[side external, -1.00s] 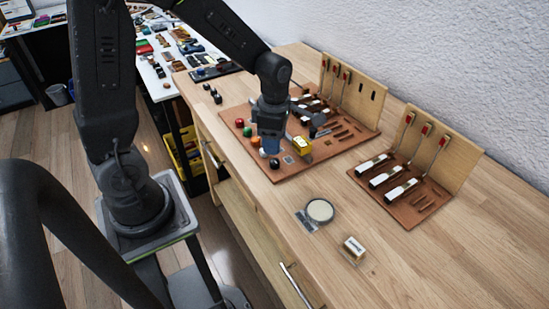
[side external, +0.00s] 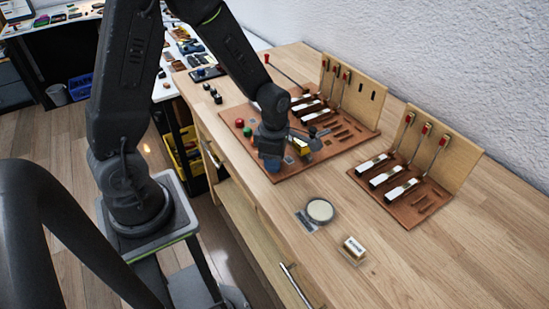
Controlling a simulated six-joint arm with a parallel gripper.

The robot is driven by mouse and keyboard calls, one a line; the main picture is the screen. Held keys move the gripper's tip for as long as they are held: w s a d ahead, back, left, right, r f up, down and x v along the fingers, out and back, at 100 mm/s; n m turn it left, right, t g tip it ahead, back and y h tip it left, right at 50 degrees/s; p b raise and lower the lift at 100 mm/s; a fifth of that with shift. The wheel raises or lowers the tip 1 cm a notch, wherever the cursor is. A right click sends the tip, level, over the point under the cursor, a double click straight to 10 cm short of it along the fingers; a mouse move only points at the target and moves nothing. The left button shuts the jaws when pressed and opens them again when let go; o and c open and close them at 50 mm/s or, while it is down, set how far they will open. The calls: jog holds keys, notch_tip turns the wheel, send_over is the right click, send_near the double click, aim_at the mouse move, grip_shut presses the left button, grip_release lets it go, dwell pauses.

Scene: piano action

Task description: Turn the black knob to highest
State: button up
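The board (side external: 340,158) is brown and lies flat on the workbench. A red knob (side external: 239,122) and a green knob (side external: 247,131) show in a row along its left edge. The row runs on toward the front corner, where my gripper (side external: 271,164) now covers it. The black knob is hidden behind my gripper, which points down over that front end of the row. The bluish fingertips are low, close to the board. Whether they touch the knob, or are open or shut, I cannot tell.
Several hammers and keys stand at the board's back, by an upright wooden panel (side external: 364,97). A yellow block (side external: 315,144) sits partly hidden beside my gripper. A second key board (side external: 417,210), a round dish (side external: 320,210) and a small labelled box (side external: 354,248) lie to the right.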

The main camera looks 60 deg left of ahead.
jog(key=c, duration=0.5)
jog(key=shift+c, duration=0.2)
